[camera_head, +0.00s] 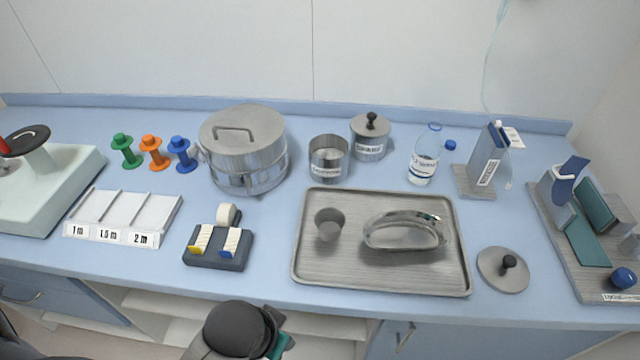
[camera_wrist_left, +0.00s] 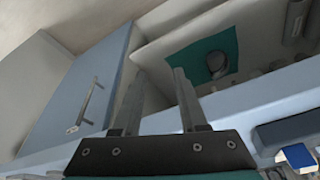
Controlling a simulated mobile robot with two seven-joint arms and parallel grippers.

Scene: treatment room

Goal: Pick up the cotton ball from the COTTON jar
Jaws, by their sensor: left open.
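The open metal jar (camera_head: 328,160) stands near the back middle of the counter. Its front label is too small to read surely, and no cotton ball can be made out inside. A loose grey lid with a black knob (camera_head: 503,270) lies at the front right. A lidded metal jar (camera_head: 370,140) stands just behind and right of the open one. My left gripper (camera_wrist_left: 160,76) is open and empty in the left wrist view, low by the cabinet front. In the head view only a dark part of my arm shows at the bottom edge. My right gripper is not in view.
A metal tray (camera_head: 380,283) with a cup and kidney dish lies in front of the jars. A large pot (camera_head: 245,150) stands left of the open jar, a bottle (camera_head: 423,160) to its right. A tape dispenser (camera_head: 217,260) sits near the counter's front edge.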

